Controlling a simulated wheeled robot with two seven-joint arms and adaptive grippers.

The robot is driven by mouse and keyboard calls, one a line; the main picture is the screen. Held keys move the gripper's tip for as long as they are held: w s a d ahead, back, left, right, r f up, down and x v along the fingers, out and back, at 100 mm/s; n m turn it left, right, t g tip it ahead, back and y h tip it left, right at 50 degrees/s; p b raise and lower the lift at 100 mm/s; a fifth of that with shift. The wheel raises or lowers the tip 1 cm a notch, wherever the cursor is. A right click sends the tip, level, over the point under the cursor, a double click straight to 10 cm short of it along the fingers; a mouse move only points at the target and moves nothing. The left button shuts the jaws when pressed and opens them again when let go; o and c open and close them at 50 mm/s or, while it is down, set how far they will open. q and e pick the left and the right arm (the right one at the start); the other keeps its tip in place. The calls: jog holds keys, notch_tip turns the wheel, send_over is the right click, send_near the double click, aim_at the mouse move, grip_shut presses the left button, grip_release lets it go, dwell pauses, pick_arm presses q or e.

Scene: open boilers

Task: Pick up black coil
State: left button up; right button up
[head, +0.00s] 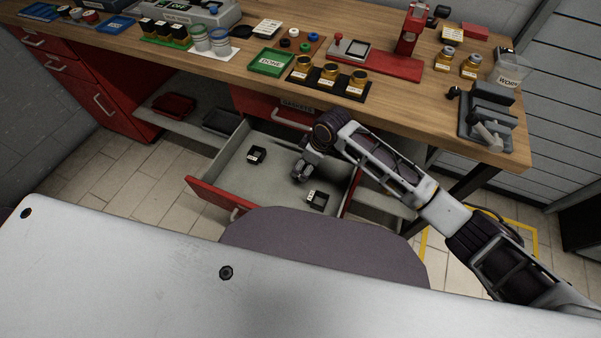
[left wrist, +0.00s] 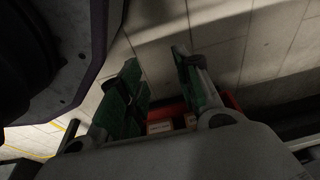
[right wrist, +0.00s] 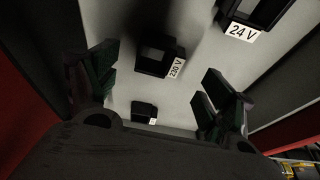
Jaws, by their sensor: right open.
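Black coils lie on the grey floor of the open red-fronted drawer (head: 232,157). In the head view one coil (head: 256,155) is at the left and another coil (head: 317,200) is near the front. The right wrist view shows a coil marked 230 V (right wrist: 155,52), a coil marked 24 V (right wrist: 243,14) at the upper right, and a smaller-looking coil (right wrist: 143,110) between my fingers. My right gripper (head: 301,172) is over the drawer, open and empty; it also shows in the right wrist view (right wrist: 158,92). My left gripper (left wrist: 160,78) is open and empty above the tiled floor.
The drawer walls surround my right gripper. A red container (left wrist: 231,101) lies below my left gripper.

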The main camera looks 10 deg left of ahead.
dwell(0.3)
jog(key=shift+a+f, duration=0.1)
jog(key=shift+f, duration=0.35)
jog(key=shift+w+a+f+b, duration=0.15)
jog(key=shift+f+b, duration=0.15)
jog(key=shift+f, duration=0.35)
jog(key=shift+a+f, duration=0.1)
jog(key=shift+f, duration=0.25)
jog(key=shift+b+x, duration=0.35)
jog(key=shift+x, duration=0.75)
pick_arm(q)
jog(key=r, duration=0.1)
jog(key=w+d+r, duration=0.1)
jog(key=r, duration=0.1)
jog(key=shift+w+d+r, duration=0.15)
jog(key=shift+w+d, duration=0.05)
jog(key=shift+d, duration=0.05)
pick_arm(e)
jog(key=c, duration=1.1)
jog(key=shift+a+r, duration=0.1)
jog(key=shift+a, duration=0.05)
jog(key=shift+c, duration=0.2)
